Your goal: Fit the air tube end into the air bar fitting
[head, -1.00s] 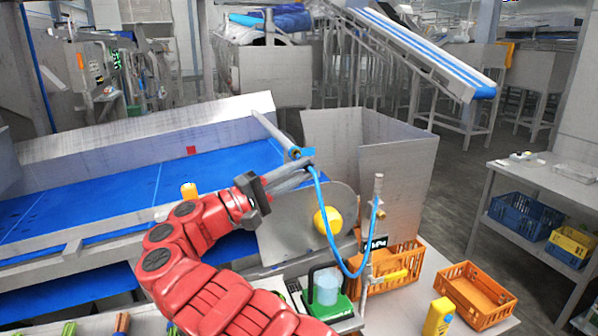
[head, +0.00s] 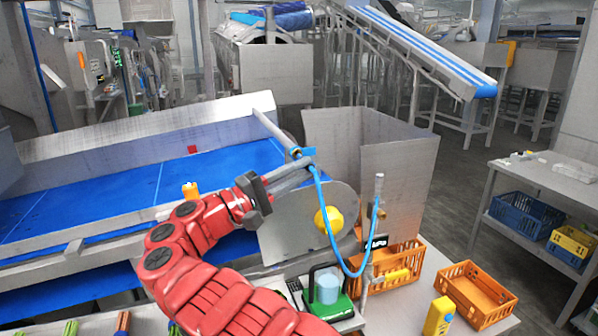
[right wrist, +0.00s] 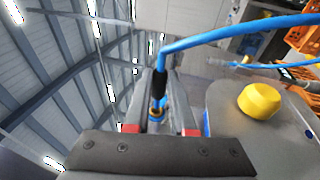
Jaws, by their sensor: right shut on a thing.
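My right gripper (head: 292,174) reaches over the end of the blue belt and is shut on the end of the blue air tube (head: 325,215). The tube hangs from the fingers in a loop and rises to an upright metal post on the right. The air bar (head: 272,129) is a thin grey bar that slopes down to a blue fitting (head: 302,153) just above the fingertips. In the right wrist view the tube (right wrist: 225,38) bends down to a dark piece between the fingers. I cannot tell whether tube end and fitting touch. My left gripper is out of view.
A grey plate with a yellow knob (head: 328,220) stands just below and right of the gripper. The upright metal post (head: 377,215) is near an orange crate (head: 350,268). Another orange crate (head: 476,293) and a yellow bottle (head: 438,317) stand on the white table.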

